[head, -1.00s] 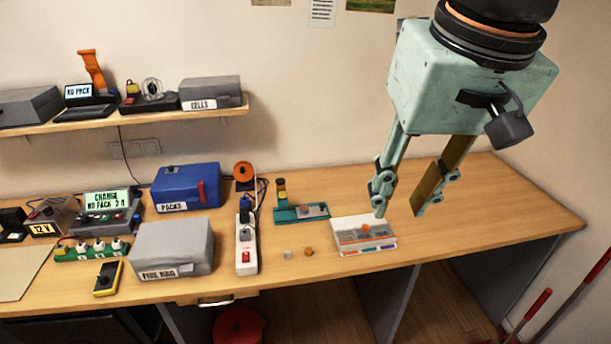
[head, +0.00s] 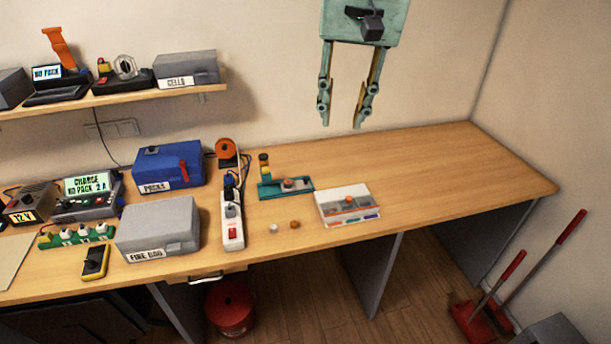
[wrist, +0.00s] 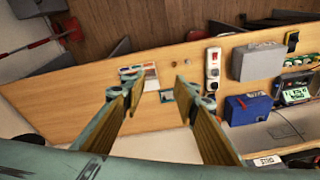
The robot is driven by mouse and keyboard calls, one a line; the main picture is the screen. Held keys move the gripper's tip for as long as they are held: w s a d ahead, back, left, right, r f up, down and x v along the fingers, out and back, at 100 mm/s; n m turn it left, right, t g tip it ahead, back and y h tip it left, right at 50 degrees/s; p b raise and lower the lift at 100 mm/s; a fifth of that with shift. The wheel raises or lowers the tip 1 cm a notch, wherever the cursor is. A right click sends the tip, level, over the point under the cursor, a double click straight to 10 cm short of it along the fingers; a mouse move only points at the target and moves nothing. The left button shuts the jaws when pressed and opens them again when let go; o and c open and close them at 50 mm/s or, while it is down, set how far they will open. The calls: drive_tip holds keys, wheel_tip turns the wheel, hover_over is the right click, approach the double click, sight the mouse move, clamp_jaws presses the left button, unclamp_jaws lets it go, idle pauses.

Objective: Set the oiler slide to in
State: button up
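A teal device (head: 298,189) with a small amber-and-dark upright part and a raised round piece sits at the back middle of the bench. It may be the oiler; no label is readable and I cannot make out its slide's position. In the wrist view, the teal device (wrist: 184,96) is partly hidden by a finger. My gripper (head: 341,118) is open and empty, high above the back of the bench, right of the teal device and apart from it. Its fingers also show in the wrist view (wrist: 158,88).
A compartment box (head: 345,206) stands right of the teal device. A power strip (head: 232,228), an orange spool (head: 226,150), a blue PACKS case (head: 165,165) and a grey FIRE BAG box (head: 158,228) stand to the left. The bench's right side is clear.

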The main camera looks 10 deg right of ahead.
drive_tip(key=w+f+m, duration=0.2)
drive_tip(key=w+f, duration=0.2)
drive_tip(key=w, duration=1)
drive_tip(key=m+g+p, duration=0.3)
drive_tip(key=m, duration=0.2)
hover_over(306, 178)
wheel_tip(306, 178, down, 31)
drive_tip(key=shift+w, duration=0.1)
drive_tip(key=shift+f+p, duration=0.95)
drive_tip(key=shift+f, duration=5.8)
clamp_jaws()
